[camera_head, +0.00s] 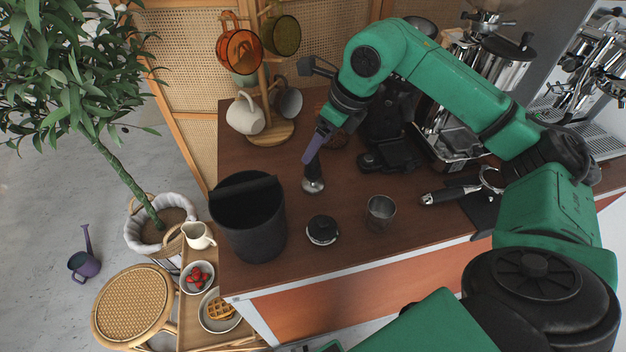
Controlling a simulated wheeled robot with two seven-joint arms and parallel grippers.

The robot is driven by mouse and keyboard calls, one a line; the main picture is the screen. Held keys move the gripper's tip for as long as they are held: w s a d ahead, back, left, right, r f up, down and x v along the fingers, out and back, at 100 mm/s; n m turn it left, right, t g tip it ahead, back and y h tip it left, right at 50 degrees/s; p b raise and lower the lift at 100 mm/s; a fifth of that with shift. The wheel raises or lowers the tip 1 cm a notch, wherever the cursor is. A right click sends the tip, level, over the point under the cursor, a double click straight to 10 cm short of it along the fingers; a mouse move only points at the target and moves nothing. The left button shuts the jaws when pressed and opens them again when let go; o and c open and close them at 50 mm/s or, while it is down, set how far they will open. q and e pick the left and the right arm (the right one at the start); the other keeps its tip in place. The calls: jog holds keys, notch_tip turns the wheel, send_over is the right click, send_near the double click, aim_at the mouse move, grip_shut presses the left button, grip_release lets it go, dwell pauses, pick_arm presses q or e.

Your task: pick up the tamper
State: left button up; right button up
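The tamper (313,184) stands upright on the brown counter, with a round metal base and a dark handle. My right gripper (314,150) reaches over from the right, and its purple finger is at the top of the handle. The finger overlaps the upper handle in the picture, and the far side of the grip is hidden. I cannot tell whether the fingers are closed on the handle. My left gripper is not in view.
A black knock box (248,226) stands left of the tamper. A black-topped round tool (322,231) and a metal cup (380,212) stand in front. A mug tree (266,132) is behind left; a portafilter (455,194) lies right. Bare counter (345,195) separates tamper and cup.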

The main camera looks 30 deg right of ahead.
aim_at(313, 170)
jog(key=p+x, duration=0.1)
jog(key=x, duration=0.2)
jog(key=p+x, duration=0.1)
jog(key=x, duration=0.2)
jog(key=shift+a+f, duration=0.15)
jog(key=shift+f, duration=0.3)
jog(key=shift+w+f, duration=0.1)
jog(key=shift+f, duration=0.25)
grip_shut()
